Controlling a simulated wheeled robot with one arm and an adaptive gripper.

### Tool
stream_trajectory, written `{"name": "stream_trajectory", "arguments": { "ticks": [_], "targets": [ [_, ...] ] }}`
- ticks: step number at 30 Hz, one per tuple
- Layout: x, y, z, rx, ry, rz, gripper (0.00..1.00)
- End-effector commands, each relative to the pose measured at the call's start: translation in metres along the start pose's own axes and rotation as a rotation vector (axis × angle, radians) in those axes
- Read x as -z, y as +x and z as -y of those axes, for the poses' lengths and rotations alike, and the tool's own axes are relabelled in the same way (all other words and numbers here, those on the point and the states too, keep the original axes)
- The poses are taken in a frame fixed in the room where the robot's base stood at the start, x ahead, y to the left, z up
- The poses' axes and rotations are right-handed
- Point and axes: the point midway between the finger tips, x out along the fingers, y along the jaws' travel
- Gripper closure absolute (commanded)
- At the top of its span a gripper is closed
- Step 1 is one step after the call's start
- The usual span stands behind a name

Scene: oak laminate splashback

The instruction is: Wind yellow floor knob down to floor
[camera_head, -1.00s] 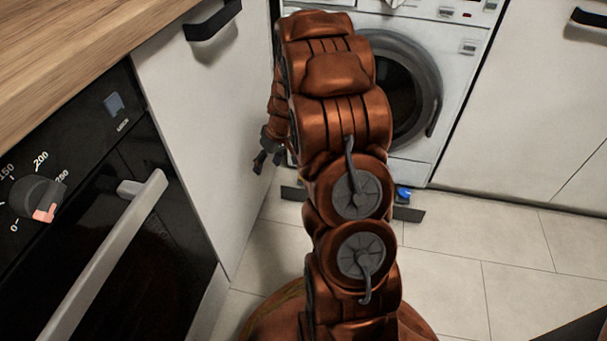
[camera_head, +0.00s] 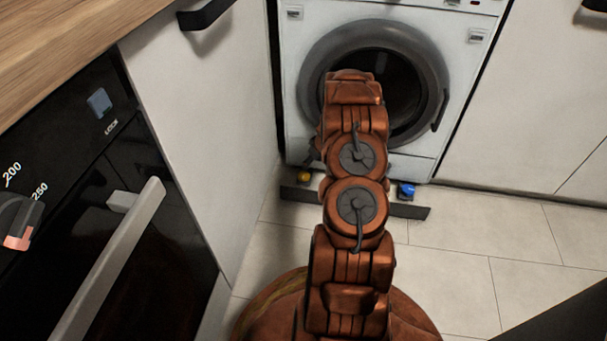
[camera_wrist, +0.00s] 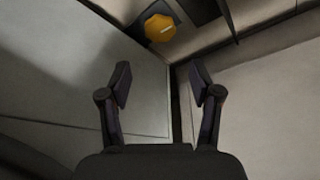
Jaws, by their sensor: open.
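The yellow floor knob (camera_head: 304,176) sits low under the left front corner of the washing machine (camera_head: 300,120). In the wrist view the yellow knob (camera_wrist: 160,28) is at the top centre, with a pale mark on its face. My gripper (camera_wrist: 160,82) is open and empty, its two fingers spread apart below the knob in the picture and not touching it. In the head view my gripper is mostly hidden behind my arm, near the machine's left front edge.
A blue knob (camera_head: 406,190) sits under the machine's right front corner. A dark strip (camera_head: 411,211) lies on the tiled floor in front. A white cabinet side (camera_head: 205,130) stands close on the left, beside the oven (camera_head: 100,240).

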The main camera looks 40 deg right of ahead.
Motion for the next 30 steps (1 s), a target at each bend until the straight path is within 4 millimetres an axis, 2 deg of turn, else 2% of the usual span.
{"name": "stream_trajectory", "arguments": {
  "ticks": [18,24,30],
  "targets": [
    [0.000,0.093,0.003,0.002,-0.004,-0.001,0.36],
    [0.000,0.111,0.003,0.003,-0.004,0.001,0.36],
    [0.001,0.116,0.003,0.003,-0.003,0.000,0.36]
  ]
}}
